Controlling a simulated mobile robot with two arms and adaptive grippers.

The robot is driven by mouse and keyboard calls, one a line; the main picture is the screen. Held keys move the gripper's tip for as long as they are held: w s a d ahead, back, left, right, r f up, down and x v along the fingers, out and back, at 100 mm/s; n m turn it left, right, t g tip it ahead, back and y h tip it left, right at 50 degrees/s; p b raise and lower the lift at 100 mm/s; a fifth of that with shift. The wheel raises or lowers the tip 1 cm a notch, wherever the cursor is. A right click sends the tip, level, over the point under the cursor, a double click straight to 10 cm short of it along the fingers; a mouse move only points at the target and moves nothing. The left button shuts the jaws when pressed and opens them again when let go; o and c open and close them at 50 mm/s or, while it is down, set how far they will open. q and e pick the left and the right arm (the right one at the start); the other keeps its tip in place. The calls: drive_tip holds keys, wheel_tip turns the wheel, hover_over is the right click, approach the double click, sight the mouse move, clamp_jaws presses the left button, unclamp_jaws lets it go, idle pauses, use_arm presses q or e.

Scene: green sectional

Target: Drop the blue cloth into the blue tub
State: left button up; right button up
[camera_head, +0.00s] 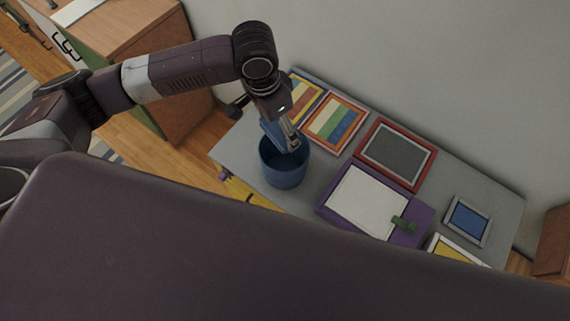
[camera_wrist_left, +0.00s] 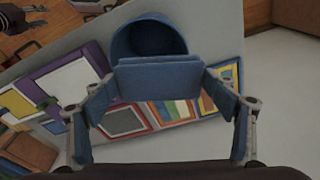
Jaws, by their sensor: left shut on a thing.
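The blue tub (camera_head: 284,176) stands on the grey table (camera_head: 236,148), near its left end, with its mouth facing up. In the left wrist view the tub (camera_wrist_left: 124,42) shows beyond the fingers. My left gripper (camera_head: 291,147) is over the tub's mouth, pointing down. It is shut on the blue cloth (camera_head: 271,131), which looks like a flat folded block. In the left wrist view the cloth (camera_wrist_left: 158,80) spans between the two finger pads and overlaps the tub's near edge. How far the cloth sits above the rim is hard to tell. My right gripper is not in view.
A purple clipboard (camera_head: 408,235) with white paper, a red-framed grey board (camera_head: 396,154) and an orange-framed striped picture (camera_head: 333,122) lie right of the tub. A small blue-centred frame (camera_head: 467,220) lies further right. A wooden cabinet (camera_head: 188,102) stands left of the table.

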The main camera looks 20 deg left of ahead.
use_arm(q)
drive_tip(key=o, duration=1.2)
drive_tip(key=shift+c, duration=0.2)
drive_tip(key=shift+o, duration=0.9)
wheel_tip(320, 180, up, 12)
drive_tip(key=s+a, duration=0.1)
drive_tip(key=shift+s, duration=0.25)
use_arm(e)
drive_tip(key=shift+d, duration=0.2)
use_arm(q)
drive_tip(key=shift+f, duration=0.1)
